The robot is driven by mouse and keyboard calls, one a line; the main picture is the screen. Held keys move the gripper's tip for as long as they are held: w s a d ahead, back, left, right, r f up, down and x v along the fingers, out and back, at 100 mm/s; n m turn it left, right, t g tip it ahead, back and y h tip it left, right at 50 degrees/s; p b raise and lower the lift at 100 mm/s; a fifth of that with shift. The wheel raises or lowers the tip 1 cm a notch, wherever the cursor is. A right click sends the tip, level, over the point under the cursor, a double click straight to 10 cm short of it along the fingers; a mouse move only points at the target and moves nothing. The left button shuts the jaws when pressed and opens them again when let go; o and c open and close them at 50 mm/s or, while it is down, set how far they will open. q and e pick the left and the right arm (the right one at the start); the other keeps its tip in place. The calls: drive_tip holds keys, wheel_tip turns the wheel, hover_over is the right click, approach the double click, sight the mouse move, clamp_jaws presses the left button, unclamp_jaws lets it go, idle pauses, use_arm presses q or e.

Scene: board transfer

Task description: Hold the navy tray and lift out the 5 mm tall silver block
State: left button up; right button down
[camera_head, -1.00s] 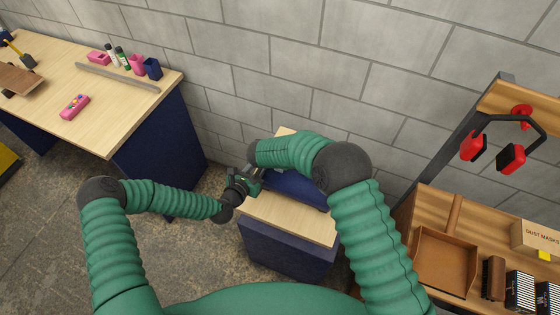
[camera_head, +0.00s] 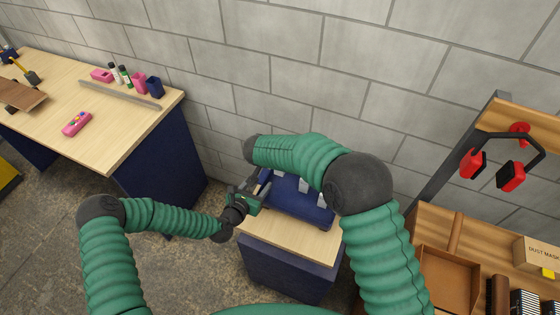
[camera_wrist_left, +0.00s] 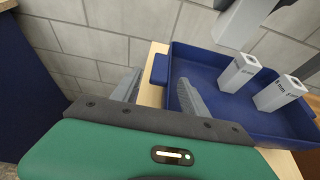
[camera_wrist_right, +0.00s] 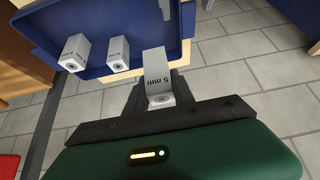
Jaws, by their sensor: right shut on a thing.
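The navy tray (camera_head: 305,211) sits on the small wooden-topped stand, and it fills the right of the left wrist view (camera_wrist_left: 215,112). My left gripper (camera_head: 250,194) is at its left end. Its fingers (camera_wrist_left: 160,88) are spread apart, one outside the tray's end wall and one inside. My right gripper (camera_wrist_right: 160,98) is shut on the silver block labelled 5 mm (camera_wrist_right: 157,70). A silver block (camera_wrist_left: 243,22), apparently this one, shows higher than the others in the left wrist view. Two other silver blocks (camera_wrist_left: 238,73) (camera_wrist_left: 280,93) stand in the tray. My right arm hides the right gripper in the head view.
The stand's pale top (camera_head: 290,236) is bare in front of the tray. A block wall (camera_head: 230,70) rises behind. A workbench (camera_head: 110,125) with small items is at left. Wooden shelving (camera_head: 455,215) with red ear defenders (camera_head: 510,177) is at right.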

use_arm(q)
drive_tip(key=v, duration=1.2)
drive_tip(key=shift+a+f, duration=0.15)
drive_tip(key=shift+f, duration=0.05)
